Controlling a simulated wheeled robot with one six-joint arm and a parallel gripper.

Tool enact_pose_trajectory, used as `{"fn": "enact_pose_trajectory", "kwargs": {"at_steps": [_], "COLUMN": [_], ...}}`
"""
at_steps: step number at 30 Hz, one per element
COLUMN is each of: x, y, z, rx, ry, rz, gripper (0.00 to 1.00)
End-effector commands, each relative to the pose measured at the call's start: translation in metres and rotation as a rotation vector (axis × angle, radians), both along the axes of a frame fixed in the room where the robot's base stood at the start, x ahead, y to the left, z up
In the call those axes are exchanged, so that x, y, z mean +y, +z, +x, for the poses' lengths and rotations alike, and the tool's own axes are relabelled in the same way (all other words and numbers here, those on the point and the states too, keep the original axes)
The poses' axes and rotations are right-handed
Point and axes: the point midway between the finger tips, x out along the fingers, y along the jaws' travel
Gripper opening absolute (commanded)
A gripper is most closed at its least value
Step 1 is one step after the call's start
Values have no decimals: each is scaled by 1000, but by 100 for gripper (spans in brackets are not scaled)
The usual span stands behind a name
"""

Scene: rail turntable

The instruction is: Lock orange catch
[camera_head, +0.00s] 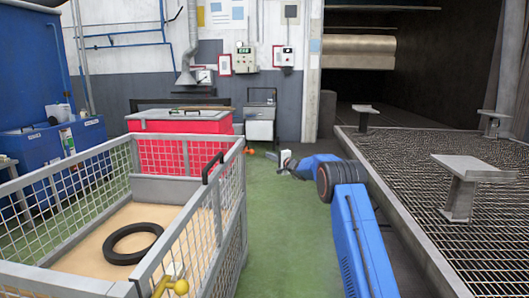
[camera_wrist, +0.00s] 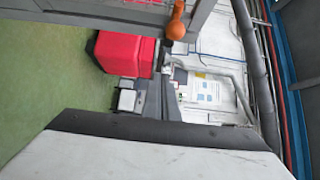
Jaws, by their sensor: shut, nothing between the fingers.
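The orange catch (camera_head: 248,150) is small in the head view, at the far right corner of the wire-mesh cage. In the wrist view its orange knob (camera_wrist: 175,22) hangs on a grey metal bar near the top edge. My gripper (camera_head: 283,160) is at the end of my blue arm, to the right of the catch and apart from it in the picture. It is shut and empty. A large pale block with a dark edge fills the bottom of the wrist view. Fine detail of the catch's latch is too small to tell.
The mesh cage (camera_head: 212,190) holds a black tyre (camera_head: 133,243); a yellow knob (camera_head: 181,287) is on its near side. A red bin (camera_head: 180,122) stands behind. A raised grating (camera_head: 430,165) with metal stands is on the right. Green floor (camera_head: 280,230) is clear between.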

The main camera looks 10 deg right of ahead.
Motion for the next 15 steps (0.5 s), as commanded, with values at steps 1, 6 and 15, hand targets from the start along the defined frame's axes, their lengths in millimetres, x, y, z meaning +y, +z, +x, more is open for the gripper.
{"fn": "enact_pose_trajectory", "kwargs": {"at_steps": [1, 6, 15], "x": [-4, -11, -14], "y": [-5, -14, -17], "z": [-3, -9, -11], "rx": [2, 0, -1], "ry": [0, 1, 1], "rz": [1, 0, 0], "gripper": [0, 0, 0]}}
